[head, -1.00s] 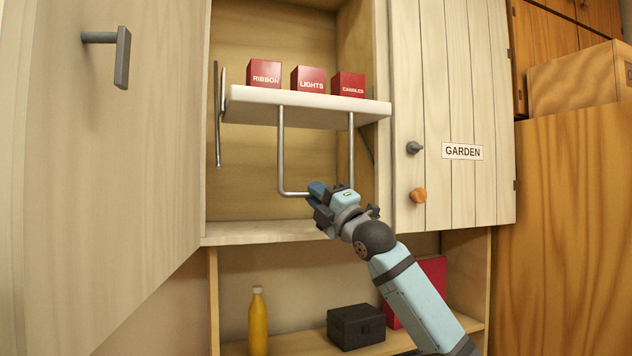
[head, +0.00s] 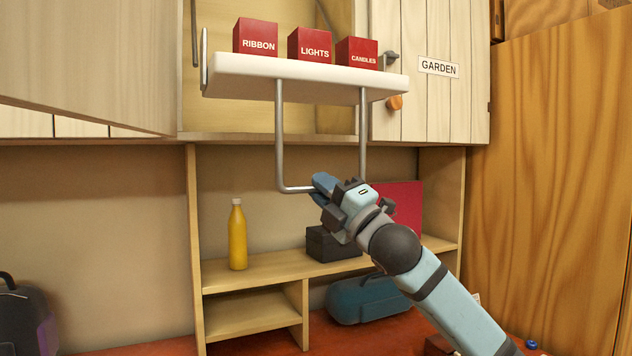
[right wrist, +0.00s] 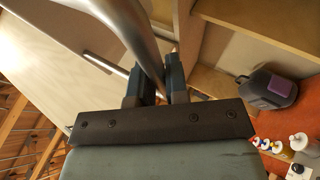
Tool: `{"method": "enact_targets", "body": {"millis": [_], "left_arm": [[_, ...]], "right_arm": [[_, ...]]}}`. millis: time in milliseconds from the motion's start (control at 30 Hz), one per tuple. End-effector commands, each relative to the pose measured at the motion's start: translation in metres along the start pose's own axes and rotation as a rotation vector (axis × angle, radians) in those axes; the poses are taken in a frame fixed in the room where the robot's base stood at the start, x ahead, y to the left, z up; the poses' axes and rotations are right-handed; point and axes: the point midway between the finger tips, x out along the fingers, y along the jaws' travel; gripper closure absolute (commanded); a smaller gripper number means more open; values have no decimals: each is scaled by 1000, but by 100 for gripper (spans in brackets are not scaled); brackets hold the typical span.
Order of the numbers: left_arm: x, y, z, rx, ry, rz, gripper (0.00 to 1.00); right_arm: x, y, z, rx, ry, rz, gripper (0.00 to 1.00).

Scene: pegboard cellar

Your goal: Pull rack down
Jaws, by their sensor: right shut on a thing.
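The rack is a white shelf (head: 300,78) with a U-shaped metal handle (head: 281,140) hanging below it. It is out in front of the upper cabinet and carries three red boxes: RIBBON (head: 256,38), LIGHTS (head: 310,46) and CANDLES (head: 357,52). My right gripper (head: 322,188) is shut on the bottom bar of the handle. In the right wrist view the metal bar (right wrist: 135,35) runs between the fingers (right wrist: 158,82). The fingers hide part of the bar. My left gripper is not in view.
The open cabinet door (head: 90,65) fills the upper left. The GARDEN door (head: 440,80) is at the right. Below the rack, a lower shelf (head: 265,270) holds a yellow bottle (head: 237,238) and a dark box (head: 325,243). A teal case (head: 365,298) stands beneath.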

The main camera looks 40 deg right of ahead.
Motion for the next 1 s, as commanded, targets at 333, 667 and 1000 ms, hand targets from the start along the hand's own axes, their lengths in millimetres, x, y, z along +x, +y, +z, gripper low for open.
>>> {"method": "enact_targets", "body": {"millis": [333, 667, 1000], "left_arm": [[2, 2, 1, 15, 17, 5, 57], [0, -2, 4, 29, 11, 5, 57], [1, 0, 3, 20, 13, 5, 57]], "right_arm": [[-16, -8, -7, 1, 2, -2, 100], [-17, -9, -9, 3, 5, -5, 79], [-16, -7, -7, 1, 1, -2, 60]]}}
